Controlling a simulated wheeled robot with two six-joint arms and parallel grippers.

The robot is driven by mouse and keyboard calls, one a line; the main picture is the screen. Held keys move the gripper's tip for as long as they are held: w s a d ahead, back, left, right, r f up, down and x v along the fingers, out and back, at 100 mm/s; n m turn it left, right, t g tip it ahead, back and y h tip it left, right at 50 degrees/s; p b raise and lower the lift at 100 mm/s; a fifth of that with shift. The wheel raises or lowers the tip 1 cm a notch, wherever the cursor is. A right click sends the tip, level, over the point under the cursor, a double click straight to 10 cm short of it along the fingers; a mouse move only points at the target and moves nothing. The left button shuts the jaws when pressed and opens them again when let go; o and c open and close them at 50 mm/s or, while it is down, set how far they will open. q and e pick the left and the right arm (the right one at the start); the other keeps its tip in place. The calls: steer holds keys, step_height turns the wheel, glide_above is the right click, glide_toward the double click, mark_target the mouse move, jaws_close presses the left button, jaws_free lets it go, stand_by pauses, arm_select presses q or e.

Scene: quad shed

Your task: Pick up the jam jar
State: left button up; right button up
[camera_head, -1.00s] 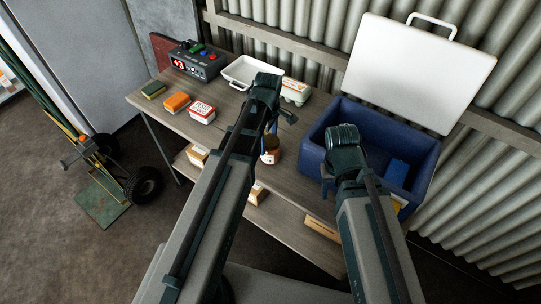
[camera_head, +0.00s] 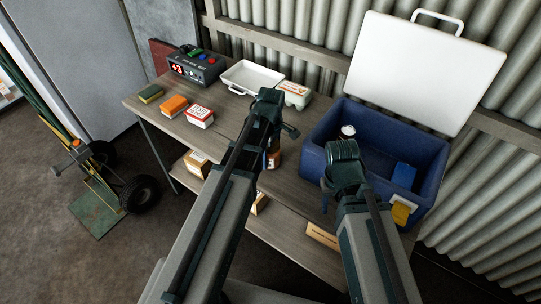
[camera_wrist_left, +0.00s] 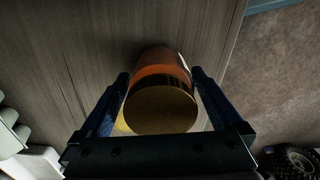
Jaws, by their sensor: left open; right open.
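The jam jar (camera_head: 274,159) stands on the table near its front edge, mostly hidden behind my left wrist in the head view. In the left wrist view the jar (camera_wrist_left: 160,108) shows its round gold lid and orange-brown body. My left gripper (camera_wrist_left: 162,88) is open, with one finger on each side of the jar; I cannot tell whether either finger touches it. The left gripper (camera_head: 268,152) is mostly hidden in the head view. My right gripper (camera_head: 326,195) is beside the front of the blue crate, empty as far as I can see, with its fingers mostly hidden.
The blue crate (camera_head: 312,160) with an open white lid (camera_head: 420,75) stands right of the jar. A white tray (camera_head: 236,88), an egg carton (camera_head: 296,94), several small boxes (camera_head: 200,116) and a device with red digits (camera_head: 198,66) stand further back left. Cartons lie on the lower shelf (camera_head: 285,232).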

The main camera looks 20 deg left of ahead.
arm_select(q)
jaws_close()
stand_by(0.3)
steer(key=shift+r, duration=0.1)
step_height(320, 180, up, 10)
steer(key=p, duration=1)
arm_select(e)
step_height(320, 180, up, 10)
